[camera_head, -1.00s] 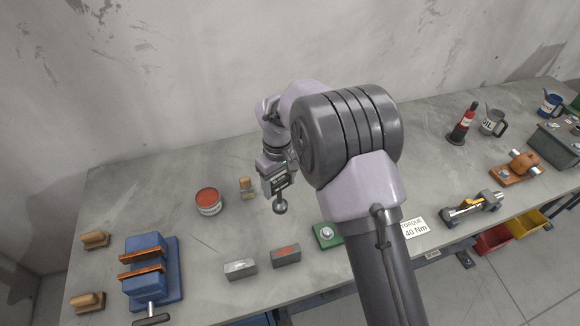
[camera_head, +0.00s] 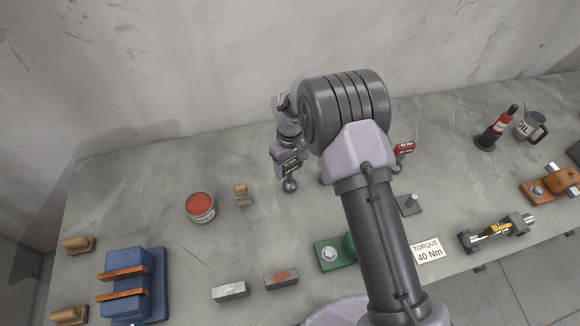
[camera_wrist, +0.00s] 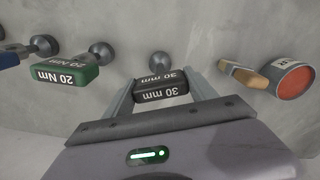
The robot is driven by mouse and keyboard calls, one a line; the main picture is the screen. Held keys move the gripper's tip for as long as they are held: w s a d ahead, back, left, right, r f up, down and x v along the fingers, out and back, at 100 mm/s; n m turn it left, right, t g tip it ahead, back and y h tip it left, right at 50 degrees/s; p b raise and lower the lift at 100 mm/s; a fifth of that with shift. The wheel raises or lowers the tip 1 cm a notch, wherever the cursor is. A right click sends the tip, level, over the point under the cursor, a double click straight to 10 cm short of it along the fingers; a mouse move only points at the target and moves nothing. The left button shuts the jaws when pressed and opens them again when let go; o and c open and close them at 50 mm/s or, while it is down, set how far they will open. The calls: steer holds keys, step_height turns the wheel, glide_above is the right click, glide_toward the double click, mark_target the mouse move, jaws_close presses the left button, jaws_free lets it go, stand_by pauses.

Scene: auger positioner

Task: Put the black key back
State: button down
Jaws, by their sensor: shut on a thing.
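The black key (camera_wrist: 162,88), marked 30 mm, is between the two fingers of my gripper (camera_wrist: 161,98) in the wrist view, and the fingers are shut on its block. Its round grey knob (camera_wrist: 160,62) points away from the gripper. In the head view my gripper (camera_head: 287,168) is over the back of the bench, with the key's knob (camera_head: 290,185) below it. I cannot tell whether the knob touches the bench. A green key (camera_wrist: 67,75) marked 20 Nm and part of a blue key (camera_wrist: 12,57) are to the left in the wrist view.
A red key (camera_head: 404,148) is right of my arm. The blue vise (camera_head: 130,285), grey blocks (camera_head: 230,291), green fixture (camera_head: 333,253) and torque sign (camera_head: 428,249) are nearer the front.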

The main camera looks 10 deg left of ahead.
steer(key=shift+f, duration=0.1)
steer(key=shift+f, duration=0.15)
steer(key=shift+c, duration=1.4)
jaws_free()
